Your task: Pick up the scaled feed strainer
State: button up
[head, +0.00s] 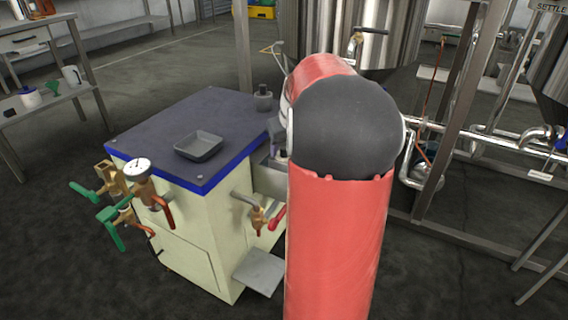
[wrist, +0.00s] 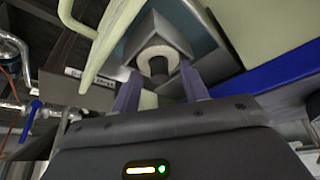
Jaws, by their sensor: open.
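In the wrist view, a round part with a pale, rough rim and a dark centre (wrist: 158,66) sits in a grey square housing (wrist: 192,38). It looks like the scaled feed strainer, but I cannot be sure. My gripper (wrist: 162,88) is open, with one finger on each side of the space below this part. I cannot tell whether either finger touches it.
The cream cabinet (head: 186,229) has a dark top with a grey tray (head: 198,146) and a small grey cylinder (head: 263,101). Valves with green and red handles and a gauge (head: 137,169) project from its front. Pipes and a steel frame (head: 449,120) stand right.

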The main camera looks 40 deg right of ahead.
grip_shut()
dwell(0.3)
